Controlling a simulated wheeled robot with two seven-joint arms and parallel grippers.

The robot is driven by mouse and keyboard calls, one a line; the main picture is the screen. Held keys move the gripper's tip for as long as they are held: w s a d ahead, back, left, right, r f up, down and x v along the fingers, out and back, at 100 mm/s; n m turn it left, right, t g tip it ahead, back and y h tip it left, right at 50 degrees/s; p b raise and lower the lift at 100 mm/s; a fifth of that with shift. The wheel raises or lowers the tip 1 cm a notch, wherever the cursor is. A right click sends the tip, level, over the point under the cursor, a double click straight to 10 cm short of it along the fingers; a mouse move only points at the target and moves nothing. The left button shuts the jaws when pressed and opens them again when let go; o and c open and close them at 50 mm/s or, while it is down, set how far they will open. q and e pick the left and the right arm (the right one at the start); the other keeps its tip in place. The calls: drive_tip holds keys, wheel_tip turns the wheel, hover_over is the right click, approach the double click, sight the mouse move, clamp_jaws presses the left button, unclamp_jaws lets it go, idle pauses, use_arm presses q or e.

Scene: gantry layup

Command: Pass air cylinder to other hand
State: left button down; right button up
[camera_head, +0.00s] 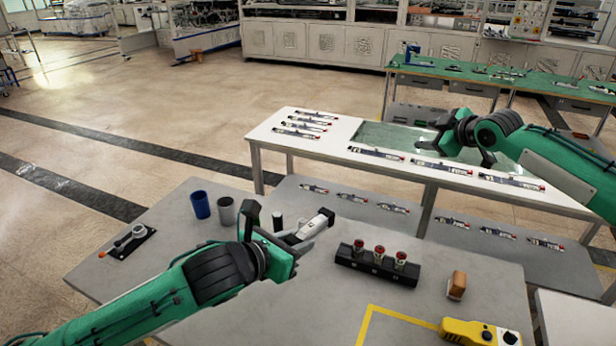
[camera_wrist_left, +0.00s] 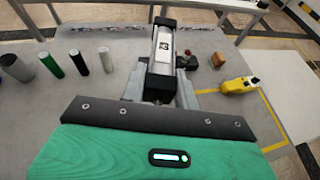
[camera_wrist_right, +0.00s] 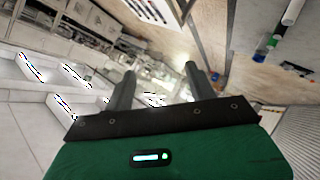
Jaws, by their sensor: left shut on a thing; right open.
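The air cylinder (camera_head: 312,225) has a silver-white body with dark ends. My left gripper (camera_head: 278,243) is shut on it and holds it above the grey table. In the left wrist view the air cylinder (camera_wrist_left: 163,48) points away from me between the fingers of the left gripper (camera_wrist_left: 160,88), its near black end close to the palm. My right gripper (camera_head: 461,150) is open and empty, well to the right and farther back, above the white table. In the right wrist view the fingers of the right gripper (camera_wrist_right: 160,82) stand apart with nothing between them.
The white table (camera_head: 275,137) behind carries several slim parts.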

drive_tip(key=s+a+n+g, duration=0.2)
drive_tip(key=a+n+g, duration=0.1)
drive_tip(key=a, duration=0.7)
drive_tip(key=r+n+g+h, duration=0.2)
drive_tip(key=n+g+h, duration=0.3)
drive_tip(key=n+g, duration=0.6)
hover_over(308, 226)
drive_tip(key=n+t, duration=0.2)
wheel_tip(308, 226, down, 12)
